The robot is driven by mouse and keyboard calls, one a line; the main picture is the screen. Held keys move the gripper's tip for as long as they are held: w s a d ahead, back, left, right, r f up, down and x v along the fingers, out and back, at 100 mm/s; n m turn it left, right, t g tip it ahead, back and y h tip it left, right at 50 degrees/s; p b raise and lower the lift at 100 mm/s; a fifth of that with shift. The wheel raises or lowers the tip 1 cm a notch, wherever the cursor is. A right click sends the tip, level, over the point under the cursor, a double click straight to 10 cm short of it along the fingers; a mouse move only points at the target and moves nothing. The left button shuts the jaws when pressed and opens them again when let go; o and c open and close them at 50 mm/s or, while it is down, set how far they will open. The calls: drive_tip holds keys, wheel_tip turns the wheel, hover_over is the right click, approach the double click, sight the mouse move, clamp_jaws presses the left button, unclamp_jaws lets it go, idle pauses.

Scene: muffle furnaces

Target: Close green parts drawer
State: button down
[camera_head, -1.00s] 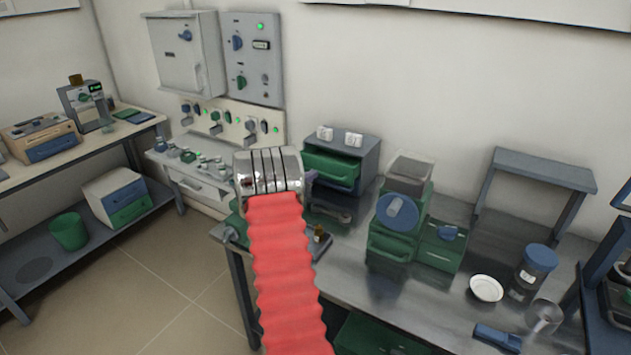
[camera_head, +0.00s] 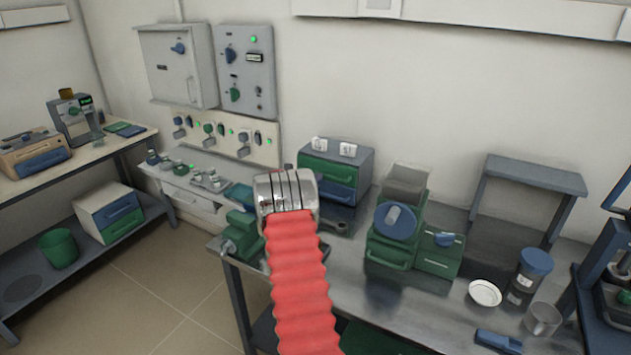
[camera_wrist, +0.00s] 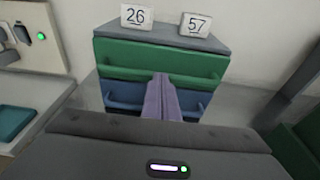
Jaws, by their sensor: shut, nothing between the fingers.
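The parts cabinet (camera_head: 362,158) is a small grey box at the back of the bench, with a green drawer (camera_head: 330,170) above a blue drawer (camera_head: 338,190). The green drawer front looks flush with the cabinet or nearly so. In the wrist view the green drawer (camera_wrist: 125,54) has a long bar handle, and the blue drawer (camera_wrist: 122,94) is below it. My gripper (camera_wrist: 160,78) shows as shut purple fingers, empty, in front of the green drawer's handle. I cannot tell whether the tips touch it. My wrist hides the fingers in the head view.
Blocks marked 26 (camera_wrist: 136,16) and 57 (camera_wrist: 195,25) stand on the cabinet. A green machine (camera_head: 393,235) stands to its right, and a green vise-like tool (camera_head: 240,232) is left of my wrist. A white dish (camera_head: 485,292) lies at the bench's right.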

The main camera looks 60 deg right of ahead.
drive_tip(key=shift+s+d+r, duration=0.2)
drive_tip(key=shift+d, duration=0.15)
drive_tip(key=w+v, duration=0.1)
drive_tip(key=v, duration=1.3)
drive_tip(key=shift+s+a+f, duration=0.2)
drive_tip(key=shift+s+a, duration=0.15)
